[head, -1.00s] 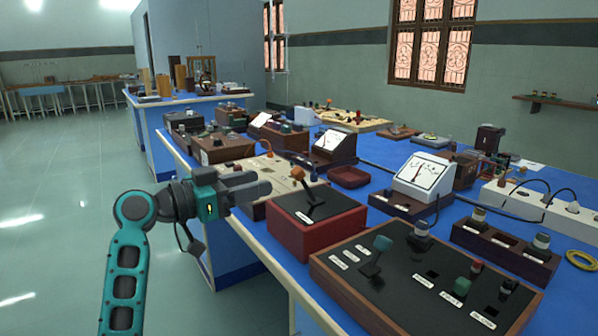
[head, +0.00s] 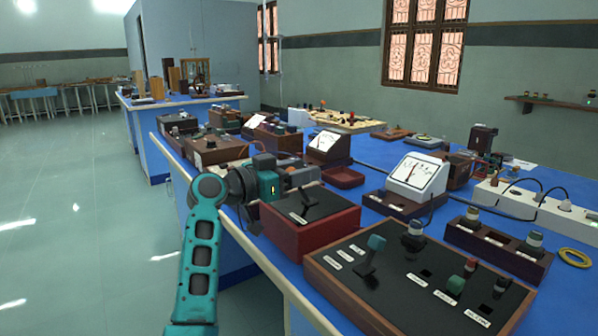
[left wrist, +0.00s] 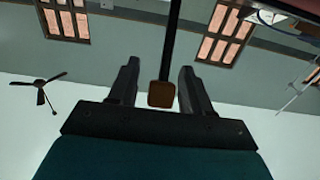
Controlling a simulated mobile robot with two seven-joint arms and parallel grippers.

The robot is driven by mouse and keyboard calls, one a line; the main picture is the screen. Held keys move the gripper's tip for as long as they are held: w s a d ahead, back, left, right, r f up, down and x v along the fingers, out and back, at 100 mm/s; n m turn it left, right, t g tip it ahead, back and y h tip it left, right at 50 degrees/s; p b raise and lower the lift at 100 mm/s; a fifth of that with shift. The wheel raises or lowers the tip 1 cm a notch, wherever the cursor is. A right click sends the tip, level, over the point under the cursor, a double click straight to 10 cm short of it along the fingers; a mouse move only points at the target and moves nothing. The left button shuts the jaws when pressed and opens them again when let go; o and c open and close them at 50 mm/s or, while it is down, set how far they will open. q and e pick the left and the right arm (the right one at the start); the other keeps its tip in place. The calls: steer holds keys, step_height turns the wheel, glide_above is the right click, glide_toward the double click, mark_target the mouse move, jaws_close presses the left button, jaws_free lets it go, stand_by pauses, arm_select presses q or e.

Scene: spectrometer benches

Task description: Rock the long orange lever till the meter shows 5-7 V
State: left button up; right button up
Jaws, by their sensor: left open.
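The lever stands on a dark red box (head: 310,232) with a black top; its lower black shaft (head: 305,198) shows, but its orange knob is hidden by my left gripper. My left gripper (head: 308,178) is open at the lever's upper end. In the left wrist view, a brownish-orange knob (left wrist: 161,94) on a black rod (left wrist: 173,40) sits between the open fingers (left wrist: 158,90), with gaps on both sides. A white meter (head: 416,174) stands behind and right of the box; its scale is too small to read. My right gripper is not in view.
A dark panel (head: 420,310) with a teal-knobbed lever (head: 376,243) lies in front right of the box. Another white meter (head: 324,146) stands farther back. A power strip (head: 530,200) and yellow ring (head: 576,258) are at right. The floor at left is clear.

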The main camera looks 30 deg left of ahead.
arm_select(q)
steer(key=shift+c, duration=0.2)
jaws_close()
stand_by(0.4)
